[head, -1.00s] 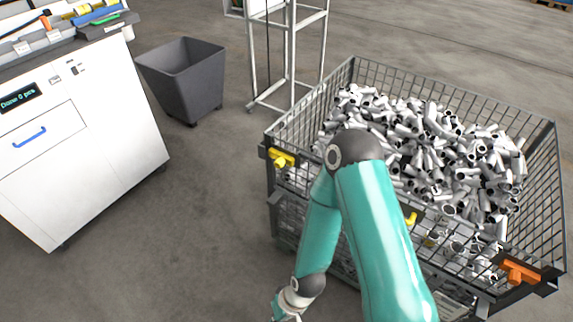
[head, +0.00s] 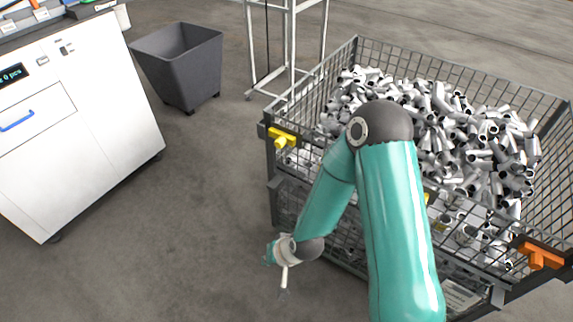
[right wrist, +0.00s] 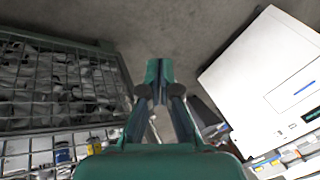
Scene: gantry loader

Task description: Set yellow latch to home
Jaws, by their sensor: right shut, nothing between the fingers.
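The yellow latch (head: 282,137) sits on the top rail at the near left corner of the wire-mesh crate (head: 357,45). A second yellow piece (head: 428,198) on the crate's near side is mostly hidden behind my right arm. My right gripper (head: 283,282) is low in front of the crate, left of its near side, below the yellow latch and well apart from it. In the right wrist view my right gripper (right wrist: 158,82) shows its fingers shut with nothing between them. My left gripper is not in view.
An orange latch (head: 540,255) is on the crate's near right corner. The crate holds many grey pipe pieces (head: 470,130). A grey bin (head: 178,65) and a white cabinet (head: 85,120) stand to the left. The floor between cabinet and crate is clear.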

